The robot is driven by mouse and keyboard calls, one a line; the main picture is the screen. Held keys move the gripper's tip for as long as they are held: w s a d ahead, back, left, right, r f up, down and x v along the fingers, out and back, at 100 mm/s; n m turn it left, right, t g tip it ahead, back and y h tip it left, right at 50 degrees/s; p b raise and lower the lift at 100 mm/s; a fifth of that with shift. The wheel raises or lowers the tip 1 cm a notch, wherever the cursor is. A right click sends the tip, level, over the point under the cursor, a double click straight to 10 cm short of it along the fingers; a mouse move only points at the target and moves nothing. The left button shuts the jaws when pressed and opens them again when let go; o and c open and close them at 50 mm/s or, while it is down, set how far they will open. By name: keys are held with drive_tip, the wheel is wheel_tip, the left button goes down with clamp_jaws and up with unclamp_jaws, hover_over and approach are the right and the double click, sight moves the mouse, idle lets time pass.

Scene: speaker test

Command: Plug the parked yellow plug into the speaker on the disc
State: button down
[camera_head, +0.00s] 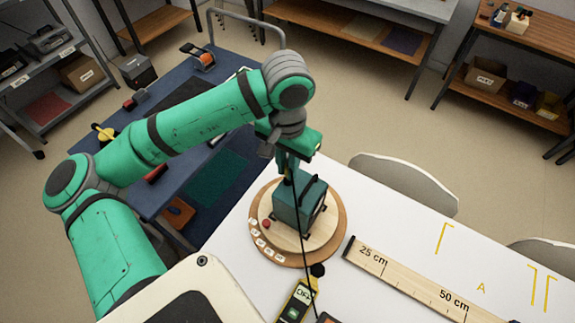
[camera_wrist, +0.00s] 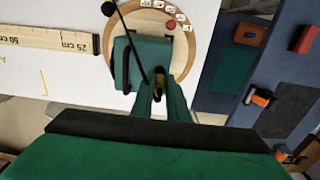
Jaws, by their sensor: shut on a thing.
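A teal speaker (camera_head: 300,205) stands on a round wooden disc (camera_head: 327,240) with a red button and small white labels along its rim. The speaker also shows in the wrist view (camera_wrist: 130,62). My gripper (camera_head: 289,174) is just above the speaker's rear edge. In the wrist view its fingers (camera_wrist: 159,92) are shut on a small, mostly hidden thing with a yellowish part, the plug (camera_wrist: 158,85). A black cable (camera_head: 304,250) runs from there across the speaker toward the front. The fingers hide the contact, so I cannot tell whether the plug is in a socket.
A yellow handheld meter (camera_head: 296,301) lies at the front of the white table (camera_head: 400,237). A wooden ruler (camera_head: 405,280) lies right of the disc. A blue bench (camera_head: 168,207) with several tools stands left. Grey chairs (camera_head: 405,182) stand behind the table. The table's right part is mostly clear.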

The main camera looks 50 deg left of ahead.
drive_tip(key=shift+f, duration=0.55)
idle(0.5)
drive_tip(key=c, duration=1.6)
unclamp_jaws()
drive_tip(key=shift+c, duration=0.2)
wheel_tip(320, 180, up, 11)
drive_tip(key=shift+f, duration=0.1)
